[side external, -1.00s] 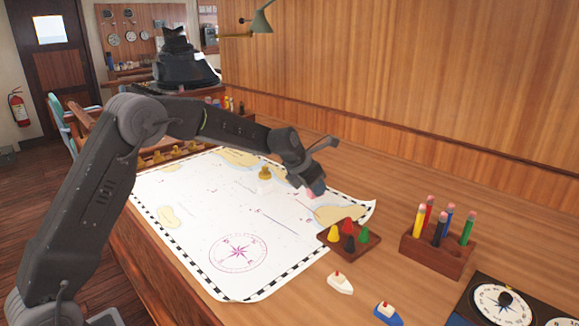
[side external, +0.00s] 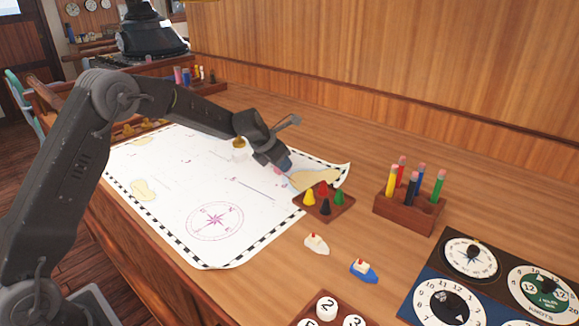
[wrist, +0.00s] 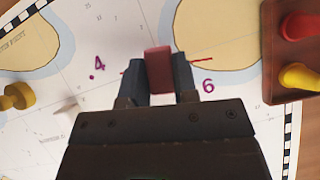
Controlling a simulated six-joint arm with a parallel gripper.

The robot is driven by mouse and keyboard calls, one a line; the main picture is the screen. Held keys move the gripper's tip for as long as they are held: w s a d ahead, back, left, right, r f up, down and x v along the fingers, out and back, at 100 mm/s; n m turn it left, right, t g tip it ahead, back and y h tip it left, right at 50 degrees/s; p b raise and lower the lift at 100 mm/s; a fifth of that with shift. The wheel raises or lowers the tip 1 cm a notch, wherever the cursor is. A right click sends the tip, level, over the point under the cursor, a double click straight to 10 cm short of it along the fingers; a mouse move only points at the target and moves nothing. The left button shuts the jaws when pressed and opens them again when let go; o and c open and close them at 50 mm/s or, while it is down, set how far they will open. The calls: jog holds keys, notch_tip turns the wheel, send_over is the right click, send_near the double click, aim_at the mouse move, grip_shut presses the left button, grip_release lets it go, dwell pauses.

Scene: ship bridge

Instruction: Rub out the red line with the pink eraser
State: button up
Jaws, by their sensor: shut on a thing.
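My gripper (wrist: 159,78) is shut on the pink eraser (wrist: 158,68), which sits between the two fingers in the wrist view. The red line (wrist: 202,59) shows as a short stroke just right of the fingers, and a small mark shows at their left. The eraser and fingers hide the part between. In the side view my gripper (side external: 281,168) is over the right part of the chart (side external: 180,170), with a bit of pink eraser (side external: 285,164) showing. I cannot tell whether the eraser touches the paper.
A wooden tray (side external: 338,210) of coloured pawns stands close right of my gripper. A pencil holder (side external: 405,212), two toy boats (side external: 316,244) and dial panels (side external: 440,300) lie farther right. A yellow piece (wrist: 18,96) stands on the chart at left in the wrist view.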

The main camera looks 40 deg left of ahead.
jog(key=a, duration=0.3)
jog(key=w+a, duration=0.1)
jog(key=a, duration=0.1)
jog(key=shift+a, duration=0.25)
send_near(294, 177)
jog(key=w+d+f, duration=0.3)
jog(key=f, duration=0.1)
jog(key=shift+f, duration=0.55)
dwell(2.8)
jog(key=shift+w+a, duration=0.15)
jog(key=shift+a, duration=1)
jog(key=shift+w+a, duration=0.15)
jog(key=shift+a, duration=1)
jog(key=shift+a, duration=0.1)
